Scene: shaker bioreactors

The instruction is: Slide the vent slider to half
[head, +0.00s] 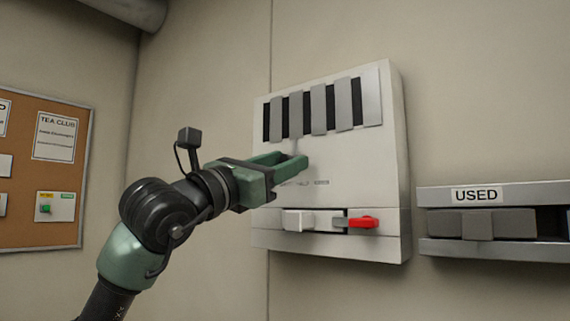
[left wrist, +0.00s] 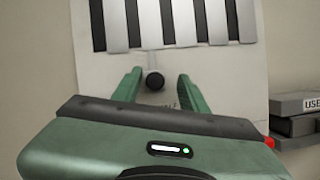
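The vent (head: 370,150) is a pale wall box with upright grey slats (head: 345,104) and dark gaps between them. Its slider has a round dark knob (left wrist: 155,80) below a short grey stem (left wrist: 153,60) at the slats' lower edge. In the head view the stem shows, and my gripper hides the knob. Small lettering (head: 303,183) lies below it, too small to read surely. My left gripper (head: 288,158) is open; in the left wrist view its fingers (left wrist: 155,88) stand either side of the knob, with gaps. My right gripper is not in view.
A white block (head: 300,220) and a red piece (head: 363,222) sit in the box's lower slot. A rack marked USED (head: 480,195) is on the wall at right. A cork noticeboard (head: 60,225) hangs at left.

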